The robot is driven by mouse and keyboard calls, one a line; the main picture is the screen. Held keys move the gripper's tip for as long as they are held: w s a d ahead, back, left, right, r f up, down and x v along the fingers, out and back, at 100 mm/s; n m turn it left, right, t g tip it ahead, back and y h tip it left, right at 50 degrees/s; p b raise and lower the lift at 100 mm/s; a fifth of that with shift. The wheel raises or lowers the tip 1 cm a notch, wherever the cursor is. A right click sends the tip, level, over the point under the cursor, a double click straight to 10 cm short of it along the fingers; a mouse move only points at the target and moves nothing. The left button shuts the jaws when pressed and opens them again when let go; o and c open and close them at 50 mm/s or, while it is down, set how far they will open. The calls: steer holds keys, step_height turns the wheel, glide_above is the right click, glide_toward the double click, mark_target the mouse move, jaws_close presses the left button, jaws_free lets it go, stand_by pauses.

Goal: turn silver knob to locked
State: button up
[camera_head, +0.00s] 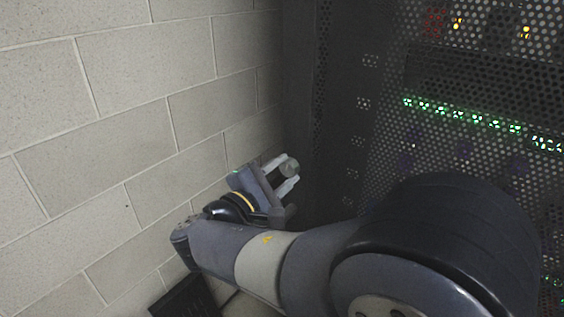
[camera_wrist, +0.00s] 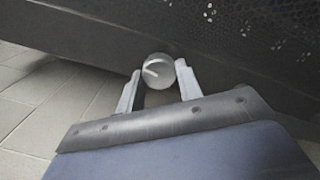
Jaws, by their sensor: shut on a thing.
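The silver knob (camera_head: 290,167) is a small round grey knob at the lower left of the dark rack front. In the wrist view the silver knob (camera_wrist: 158,71) shows as a disc with a pale slanted line on its face. My gripper (camera_head: 280,173) reaches it from the left in the head view, with one pale finger above and one below. In the wrist view the two fingers of my gripper (camera_wrist: 160,70) stand on either side of the knob, shut on it. The knob's mount and any locked or unlocked marks cannot be made out.
The dark perforated rack door (camera_head: 390,130) fills the right, with green and amber lights behind it. A pale block wall (camera_head: 110,120) stands close on the left. A dark box-like thing (camera_head: 185,298) is at the bottom.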

steer(key=shift+n+p, duration=0.75)
steer(key=shift+n, duration=0.35)
steer(key=o, duration=1)
steer(key=shift+s+a, duration=0.1)
steer(key=b+v, duration=0.1)
steer(key=v, duration=0.9)
steer(key=shift+s+b, duration=0.3)
steer(key=shift+a+f, duration=0.1)
steer(key=shift+f, duration=0.05)
